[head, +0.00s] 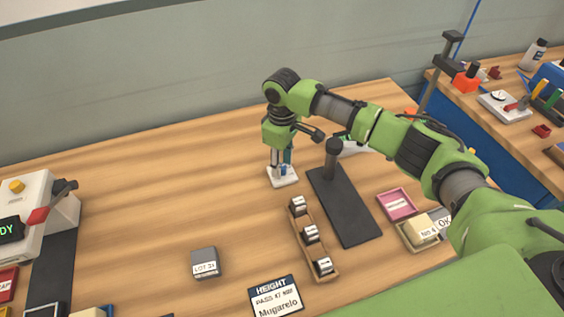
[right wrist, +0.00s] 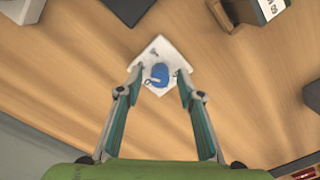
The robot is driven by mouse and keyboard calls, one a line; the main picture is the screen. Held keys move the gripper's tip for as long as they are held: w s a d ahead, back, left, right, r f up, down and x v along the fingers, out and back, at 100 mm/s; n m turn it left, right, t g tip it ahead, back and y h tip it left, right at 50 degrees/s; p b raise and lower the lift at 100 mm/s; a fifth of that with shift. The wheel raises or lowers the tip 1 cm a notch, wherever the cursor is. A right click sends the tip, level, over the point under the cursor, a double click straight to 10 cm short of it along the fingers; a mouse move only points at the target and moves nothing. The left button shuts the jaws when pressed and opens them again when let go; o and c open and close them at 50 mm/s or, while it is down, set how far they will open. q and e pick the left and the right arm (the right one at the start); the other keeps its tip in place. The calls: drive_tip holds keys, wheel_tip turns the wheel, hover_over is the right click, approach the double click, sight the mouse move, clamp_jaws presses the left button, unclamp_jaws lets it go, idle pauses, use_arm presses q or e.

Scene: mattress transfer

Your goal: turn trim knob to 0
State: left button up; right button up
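The trim knob (right wrist: 160,74) is a blue round knob with a pale pointer, on a small white square plate (right wrist: 155,50) on the wooden table. In the head view the same plate (head: 284,179) lies at the table's middle, below my right gripper (head: 283,166), which partly hides the knob. My right gripper points down over the plate. In the right wrist view its two fingers (right wrist: 160,84) stand apart on either side of the knob, with gaps between them and it. The scale marks are too small to read. My left gripper is not in view.
A dark stand with a post (head: 345,205) is just right of the plate. A wooden rack (head: 312,242) with several small blocks lies in front. A grey LOT 21 block (head: 205,262) and a HEIGHT sign (head: 276,296) are nearer. The table left of the plate is clear.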

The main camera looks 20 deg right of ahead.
drive_tip(key=shift+f, duration=0.15)
clamp_jaws()
